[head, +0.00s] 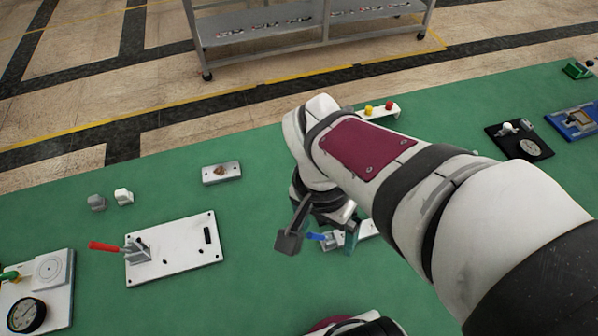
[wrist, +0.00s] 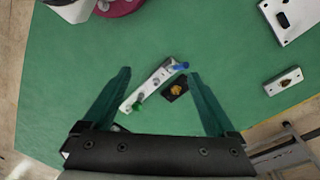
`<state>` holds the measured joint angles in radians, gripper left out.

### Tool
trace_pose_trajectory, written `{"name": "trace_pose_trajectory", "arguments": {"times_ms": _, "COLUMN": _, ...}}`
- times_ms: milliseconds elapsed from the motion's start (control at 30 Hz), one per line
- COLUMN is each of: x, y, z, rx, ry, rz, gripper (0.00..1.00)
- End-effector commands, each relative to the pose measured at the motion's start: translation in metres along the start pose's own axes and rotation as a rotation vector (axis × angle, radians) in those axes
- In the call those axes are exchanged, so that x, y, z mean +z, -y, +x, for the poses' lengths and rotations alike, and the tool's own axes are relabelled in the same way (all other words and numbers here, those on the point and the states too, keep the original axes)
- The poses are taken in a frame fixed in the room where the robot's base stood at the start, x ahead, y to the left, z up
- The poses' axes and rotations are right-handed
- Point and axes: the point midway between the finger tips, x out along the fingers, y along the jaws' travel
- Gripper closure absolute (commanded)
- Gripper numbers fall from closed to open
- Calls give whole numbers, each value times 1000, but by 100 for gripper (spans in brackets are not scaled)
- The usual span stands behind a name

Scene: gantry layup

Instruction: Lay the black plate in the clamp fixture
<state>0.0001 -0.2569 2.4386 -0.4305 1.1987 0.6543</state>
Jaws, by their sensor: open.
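The black plate (wrist: 175,90) is a small dark piece with a brass-coloured centre, lying beside a white bar on the green table in the wrist view. My gripper (wrist: 157,95) is open and empty above it, with one finger on each side in the picture. In the head view my gripper (head: 320,243) hangs over the bar, and I cannot make out the black plate there. The clamp fixture (head: 185,257) is a white base plate with a red-handled clamp and a black slot or block, left of my gripper. Part of it also shows in the wrist view (wrist: 290,28).
The white bar (wrist: 150,85) has blue and green knobs and lies between my fingers in the picture. A small metal block (head: 221,176) stands behind the fixture, with two small cubes (head: 110,200) to its left. A dial gauge plate (head: 48,295) sits at far left.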

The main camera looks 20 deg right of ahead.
Motion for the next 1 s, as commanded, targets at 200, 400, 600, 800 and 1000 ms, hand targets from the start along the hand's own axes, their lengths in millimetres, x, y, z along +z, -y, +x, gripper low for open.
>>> {"name": "trace_pose_trajectory", "arguments": {"times_ms": 200, "x": 74, "y": -16, "z": -21, "rx": -200, "ry": 129, "rz": -413, "gripper": 19}}
{"name": "trace_pose_trajectory", "arguments": {"times_ms": 400, "x": 78, "y": -16, "z": -22, "rx": -214, "ry": 135, "rz": -449, "gripper": 22}}
{"name": "trace_pose_trajectory", "arguments": {"times_ms": 600, "x": 77, "y": -16, "z": -22, "rx": -211, "ry": 132, "rz": -456, "gripper": 22}}
{"name": "trace_pose_trajectory", "arguments": {"times_ms": 800, "x": 3, "y": 15, "z": -6, "rx": 15, "ry": 16, "rz": -1218, "gripper": 22}}
{"name": "trace_pose_trajectory", "arguments": {"times_ms": 1000, "x": -74, "y": 80, "z": 32, "rx": 330, "ry": 27, "rz": -2227, "gripper": 22}}
